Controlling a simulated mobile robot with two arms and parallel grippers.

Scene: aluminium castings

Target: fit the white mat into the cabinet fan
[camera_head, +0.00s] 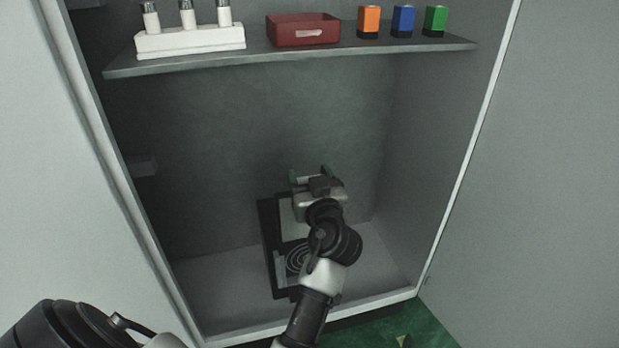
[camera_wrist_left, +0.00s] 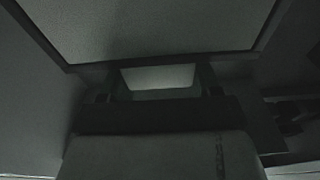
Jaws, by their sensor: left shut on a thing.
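The cabinet fan (camera_head: 268,235) stands on the cabinet floor as a dark frame, with a round ringed grille showing low in it. My left gripper (camera_head: 309,174) is at the fan's upper part, and its wrist covers much of the fan's right side. A pale flat piece, which looks like the white mat (camera_head: 291,225), shows inside the frame beside the gripper. In the left wrist view a light patch of it (camera_wrist_left: 157,77) shows between the fingers of my left gripper, which is shut on it. I cannot tell whether the mat is seated. My right gripper is not in view.
The open cabinet has a shelf (camera_head: 290,57) above the fan. Cabinet floor is free either side of the fan.

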